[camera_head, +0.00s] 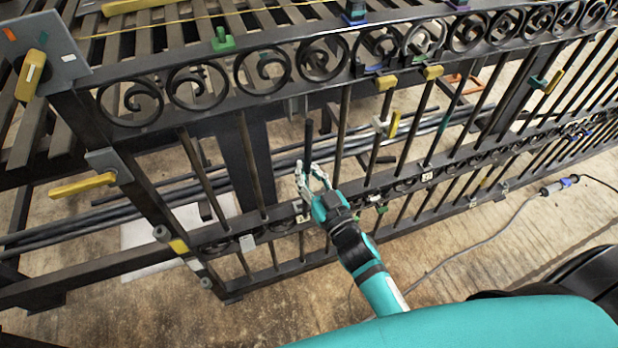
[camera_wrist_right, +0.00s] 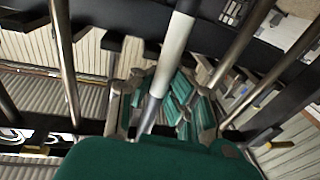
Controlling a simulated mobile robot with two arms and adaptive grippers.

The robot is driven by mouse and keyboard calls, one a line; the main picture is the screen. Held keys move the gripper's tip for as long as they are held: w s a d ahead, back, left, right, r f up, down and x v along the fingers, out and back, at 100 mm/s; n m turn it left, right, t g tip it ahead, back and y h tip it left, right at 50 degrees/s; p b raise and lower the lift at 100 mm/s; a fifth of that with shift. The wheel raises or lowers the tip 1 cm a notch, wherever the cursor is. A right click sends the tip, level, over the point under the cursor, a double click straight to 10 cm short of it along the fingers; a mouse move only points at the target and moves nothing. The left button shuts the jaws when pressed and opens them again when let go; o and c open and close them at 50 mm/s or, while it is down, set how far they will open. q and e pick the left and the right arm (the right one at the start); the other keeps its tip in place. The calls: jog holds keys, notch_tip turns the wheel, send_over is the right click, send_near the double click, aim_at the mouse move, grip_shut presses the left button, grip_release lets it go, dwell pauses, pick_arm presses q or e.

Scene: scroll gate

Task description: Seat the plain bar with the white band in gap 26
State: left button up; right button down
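A dark bar (camera_head: 308,138) stands nearly upright in the gate, its top end free below the upper scroll rail (camera_head: 230,88). Its lower part meets my right gripper (camera_head: 313,172). In the right wrist view, a bar with a long pale section (camera_wrist_right: 176,48) runs between the spread-looking fingers of my right gripper (camera_wrist_right: 160,105). I cannot tell whether the fingers press on it. The lower scroll rail (camera_head: 222,246) passes behind and below the gripper. The gap number is not readable. My left gripper is not in view.
Fixed gate bars (camera_head: 252,165) stand on both sides of the gripper. Yellow clamps (camera_head: 386,83) sit along the upper rail. A yellow-handled latch (camera_head: 82,185) juts from the left post. Loose dark rods lie behind the gate. A cable (camera_head: 470,246) lies on the floor at right.

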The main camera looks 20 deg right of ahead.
jog(key=shift+d+x, duration=0.15)
jog(key=shift+x, duration=0.95)
jog(key=shift+d+x, duration=0.15)
jog(key=shift+x, duration=0.9)
jog(key=shift+w+f, duration=0.15)
jog(key=shift+f, duration=0.1)
jog(key=shift+f+b, duration=0.65)
jog(key=shift+b, duration=0.05)
jog(key=shift+f+b, duration=0.35)
jog(key=shift+f, duration=0.1)
jog(key=shift+w+p, duration=0.15)
jog(key=shift+p, duration=0.15)
jog(key=shift+w+f+p, duration=0.1)
jog(key=shift+w+p, duration=0.15)
jog(key=shift+p, duration=0.05)
jog(key=shift+f+g, duration=0.1)
jog(key=shift+g, duration=0.2)
